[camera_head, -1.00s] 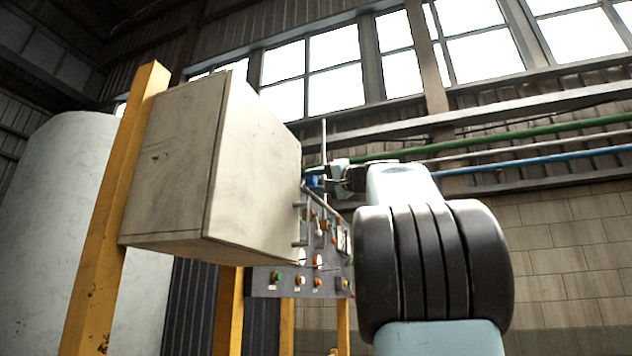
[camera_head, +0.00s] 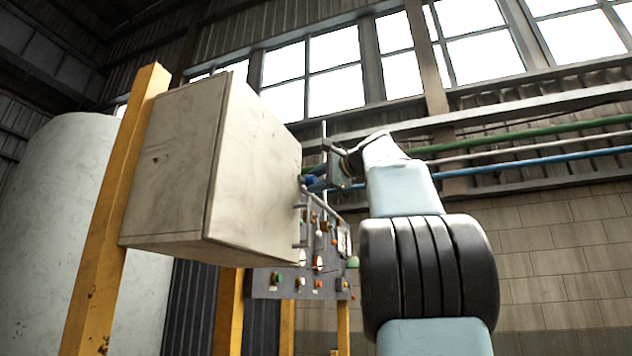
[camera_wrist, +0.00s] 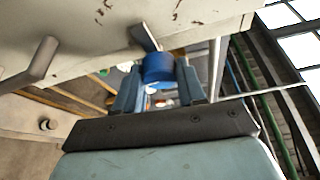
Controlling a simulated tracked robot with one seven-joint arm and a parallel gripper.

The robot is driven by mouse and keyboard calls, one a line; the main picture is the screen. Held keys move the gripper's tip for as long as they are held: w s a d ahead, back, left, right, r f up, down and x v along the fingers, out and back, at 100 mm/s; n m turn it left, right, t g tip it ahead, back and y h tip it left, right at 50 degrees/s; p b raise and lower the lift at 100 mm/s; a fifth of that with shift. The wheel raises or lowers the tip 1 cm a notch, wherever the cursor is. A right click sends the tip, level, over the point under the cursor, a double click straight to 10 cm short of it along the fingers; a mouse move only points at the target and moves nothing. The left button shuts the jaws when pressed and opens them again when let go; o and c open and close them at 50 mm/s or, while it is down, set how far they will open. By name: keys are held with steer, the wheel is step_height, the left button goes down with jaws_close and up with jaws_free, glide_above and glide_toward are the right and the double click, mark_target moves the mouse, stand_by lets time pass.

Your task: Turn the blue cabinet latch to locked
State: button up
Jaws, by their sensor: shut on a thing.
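The blue cabinet latch (camera_wrist: 158,68) is a short blue cylinder on a grey stem at the cabinet face, seen in the wrist view between my two fingers. My gripper (camera_wrist: 160,82) is shut on it. In the head view the blue latch (camera_head: 309,180) shows small at the right edge of the pale cabinet (camera_head: 255,170), with my gripper (camera_head: 316,177) beside it, partly hidden. The cabinet is a worn beige box; its door face is seen very obliquely. I cannot read the latch's lock position.
A grey bar handle (camera_wrist: 42,62) stands out from the cabinet in the wrist view. A panel of buttons and lamps (camera_head: 290,283) lies behind and below. A yellow post (camera_head: 118,200) carries the cabinet.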

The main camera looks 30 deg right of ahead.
steer(key=shift+o, duration=0.2)
steer(key=shift+w+d+f+m, duration=0.1)
steer(key=shift+d+f+m, duration=0.1)
steer(key=shift+f+m, duration=0.15)
steer(key=o, duration=0.8)
steer(key=shift+r, duration=0.1)
steer(key=shift+o, duration=1.1)
steer(key=shift+r, duration=0.1)
steer(key=shift+a, duration=0.1)
steer(key=shift+s+r, duration=0.1)
steer(key=shift+s, duration=0.1)
steer(key=v, duration=1.3)
steer(key=shift+s+r, duration=0.15)
steer(key=shift+s, duration=0.1)
